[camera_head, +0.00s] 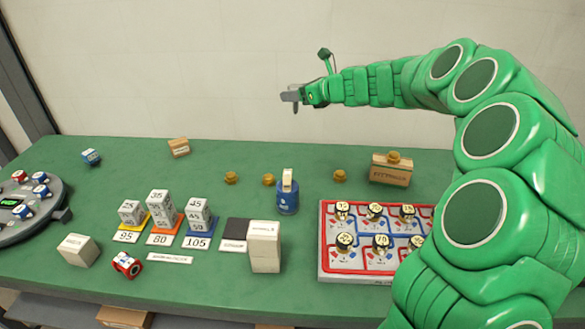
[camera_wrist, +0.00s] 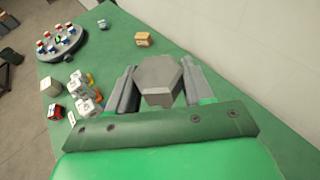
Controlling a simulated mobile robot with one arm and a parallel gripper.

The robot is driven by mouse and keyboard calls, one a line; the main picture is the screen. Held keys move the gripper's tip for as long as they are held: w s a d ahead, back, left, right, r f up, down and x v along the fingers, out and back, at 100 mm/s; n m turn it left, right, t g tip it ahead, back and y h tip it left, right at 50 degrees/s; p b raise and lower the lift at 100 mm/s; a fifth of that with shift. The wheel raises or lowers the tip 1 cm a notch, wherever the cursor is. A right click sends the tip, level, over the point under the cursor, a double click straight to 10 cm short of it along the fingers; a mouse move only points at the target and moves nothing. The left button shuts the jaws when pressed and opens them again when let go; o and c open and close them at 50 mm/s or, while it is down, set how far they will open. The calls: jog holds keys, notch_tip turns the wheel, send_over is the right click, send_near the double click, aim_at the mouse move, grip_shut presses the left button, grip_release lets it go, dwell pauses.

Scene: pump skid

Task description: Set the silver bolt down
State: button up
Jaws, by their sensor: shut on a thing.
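My gripper (camera_head: 293,98) is high above the back of the green table in the head view, near the wall. In the wrist view my gripper (camera_wrist: 157,88) is shut on the silver bolt (camera_wrist: 158,76), a grey piece with a hexagonal head between the two fingers. The bolt is clear of the table. In the head view the bolt is too small to tell apart from the fingers. The bolt's lower part is hidden in the wrist view.
Brass fittings (camera_head: 231,178) and a blue can (camera_head: 287,197) stand mid-table. A red-framed gauge board (camera_head: 328,262) and a fittings box (camera_head: 391,170) are at right. Numbered grey blocks (camera_head: 163,211) and a round grey station (camera_head: 52,200) are at left. The back-left table is mostly free.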

jog(key=shift+w+d, duration=0.1)
jog(key=shift+d, duration=0.55)
notch_tip(320, 180, down, 18)
jog(key=shift+w+a+f, duration=0.5)
jog(key=shift+w+f, duration=1.05)
jog(key=shift+w, duration=0.6)
jog(key=shift+w+a+f, duration=0.55)
jog(key=shift+w+f, duration=0.95)
jog(key=shift+w, duration=0.65)
jog(key=shift+w+a+f, duration=0.5)
jog(key=shift+w+f, duration=1.05)
jog(key=shift+w, duration=0.6)
jog(key=shift+f, duration=0.1)
jog(key=shift+w+a+f, duration=0.1)
jog(key=shift+w+f, duration=0.2)
jog(key=shift+f, duration=1.45)
jog(key=shift+f, duration=0.15)
jog(key=o, duration=1.1)
